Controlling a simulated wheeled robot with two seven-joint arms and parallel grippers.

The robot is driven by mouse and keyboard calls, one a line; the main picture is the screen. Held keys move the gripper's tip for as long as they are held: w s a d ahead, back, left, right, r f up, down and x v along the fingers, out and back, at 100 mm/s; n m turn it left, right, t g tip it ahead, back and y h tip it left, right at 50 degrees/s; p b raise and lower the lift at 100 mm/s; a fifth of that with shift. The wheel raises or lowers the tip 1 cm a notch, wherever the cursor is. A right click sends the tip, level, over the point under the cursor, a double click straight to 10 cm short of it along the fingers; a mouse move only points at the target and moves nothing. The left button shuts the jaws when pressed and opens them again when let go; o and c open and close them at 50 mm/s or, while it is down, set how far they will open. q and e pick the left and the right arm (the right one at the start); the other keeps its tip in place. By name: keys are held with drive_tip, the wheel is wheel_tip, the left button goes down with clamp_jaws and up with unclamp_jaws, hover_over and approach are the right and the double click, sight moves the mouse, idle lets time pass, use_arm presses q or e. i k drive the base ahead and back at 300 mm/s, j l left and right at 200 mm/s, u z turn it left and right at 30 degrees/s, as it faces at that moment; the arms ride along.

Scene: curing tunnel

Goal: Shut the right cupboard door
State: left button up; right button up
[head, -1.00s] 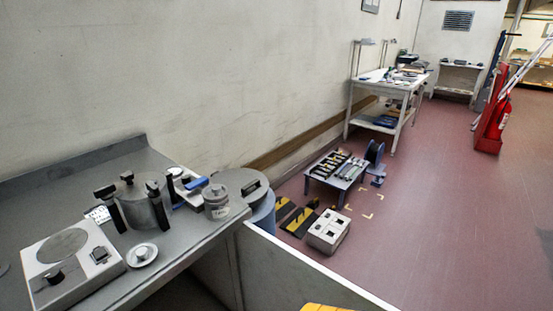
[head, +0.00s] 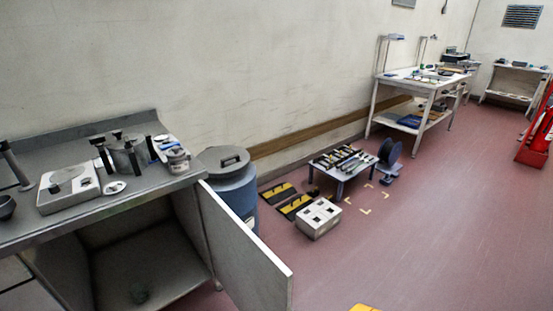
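The right cupboard door (head: 240,250) is a pale grey panel. It stands swung wide open at the right end of the metal counter (head: 60,225), jutting out over the floor. The door's lower part is cut off by the picture's bottom edge. Neither of my grippers is in view.
A blue-grey drum (head: 238,190) stands behind the door. A light box (head: 318,218) and a low tool table (head: 345,165) stand on the floor to the right. A pot (head: 127,155) and a hotplate (head: 68,190) stand on the counter. Open red floor lies at the right.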

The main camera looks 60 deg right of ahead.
sight(253, 278)
drive_tip(key=k+l, duration=0.1)
drive_tip(key=l, duration=0.3)
drive_tip(key=k+l, duration=0.1)
drive_tip(key=l, duration=0.3)
drive_tip(key=k+l, duration=0.1)
drive_tip(key=l, duration=0.3)
drive_tip(key=k+l, duration=0.1)
drive_tip(key=l, duration=0.9)
